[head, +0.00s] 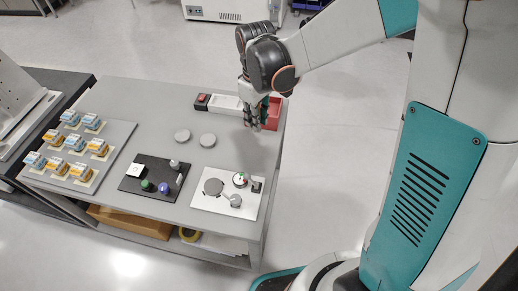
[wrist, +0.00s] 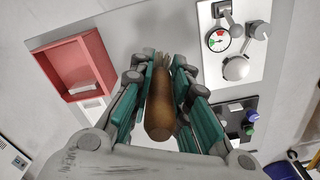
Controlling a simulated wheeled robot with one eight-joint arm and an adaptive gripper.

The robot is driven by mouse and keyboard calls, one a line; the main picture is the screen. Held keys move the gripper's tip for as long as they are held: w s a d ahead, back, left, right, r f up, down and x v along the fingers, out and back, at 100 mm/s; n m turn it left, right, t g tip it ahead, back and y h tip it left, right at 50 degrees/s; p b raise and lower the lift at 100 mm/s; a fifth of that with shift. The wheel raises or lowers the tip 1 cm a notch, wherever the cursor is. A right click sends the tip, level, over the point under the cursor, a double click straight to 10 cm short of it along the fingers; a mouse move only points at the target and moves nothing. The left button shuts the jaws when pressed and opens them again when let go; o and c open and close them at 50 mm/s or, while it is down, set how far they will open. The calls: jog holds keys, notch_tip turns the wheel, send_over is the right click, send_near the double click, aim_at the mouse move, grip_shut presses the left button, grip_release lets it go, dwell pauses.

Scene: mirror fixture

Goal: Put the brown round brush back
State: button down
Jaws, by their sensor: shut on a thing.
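The brown round brush (wrist: 161,108) is between the green fingers of my gripper (wrist: 167,85) in the wrist view. Its rounded brown handle points toward the camera and its pale bristles point away. My gripper is shut on it and holds it above the grey table. In the head view my gripper (head: 256,112) hangs over the table's far right corner, close to the red tray (head: 272,121); the brush cannot be made out there. The red tray also shows at the left of the wrist view (wrist: 105,60), apart from the brush, with a small pale item inside.
A white plate (head: 227,207) with a gauge and knobs and a black plate (head: 146,188) with buttons lie at the table's front. A white tray (head: 224,104) adjoins the red one. Several blue-and-yellow blocks stand on a left board (head: 108,167).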

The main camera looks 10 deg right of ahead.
notch_tip(320, 180, down, 14)
jog(key=b, duration=0.4)
jog(key=shift+f, duration=0.25)
jog(key=shift+r, duration=0.1)
jog(key=c, duration=1.9)
grip_release()
jog(key=shift+f+b, duration=0.2)
jog(key=shift+b, duration=0.15)
jog(key=shift+c, duration=0.2)
jog(key=o, duration=0.4)
jog(key=shift+r, duration=0.1)
